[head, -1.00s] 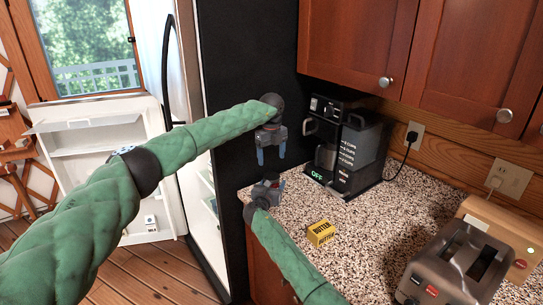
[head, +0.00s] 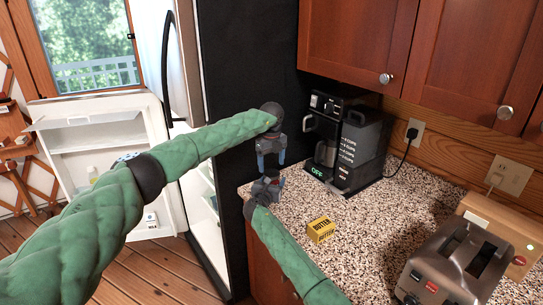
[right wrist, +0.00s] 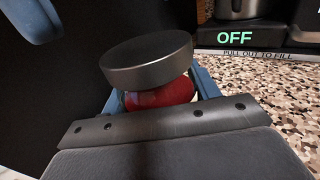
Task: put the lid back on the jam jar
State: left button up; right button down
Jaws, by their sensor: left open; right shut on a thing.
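My right gripper (head: 268,186) is at the counter's left end, shut on the jam jar. In the right wrist view the red jar (right wrist: 160,94) shows between its fingers. The round dark grey lid (right wrist: 148,58) is right over the jar's top and looks tilted in this view. I cannot tell whether it sits fully down on the rim. My left gripper (head: 271,161) is just above my right one, open and pointing down. One of its blue fingers shows at the top left of the right wrist view (right wrist: 35,18), apart from the lid.
A coffee maker (head: 345,145) stands close behind and right of the grippers. A yellow butter box (head: 320,230) lies on the speckled counter (head: 375,225). A toaster (head: 455,262) is at front right. The open fridge (head: 205,185) is to the left.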

aim_at(272, 173)
pick_arm(q)
jog(key=shift+f, duration=1.85)
jog(key=c, duration=1.1)
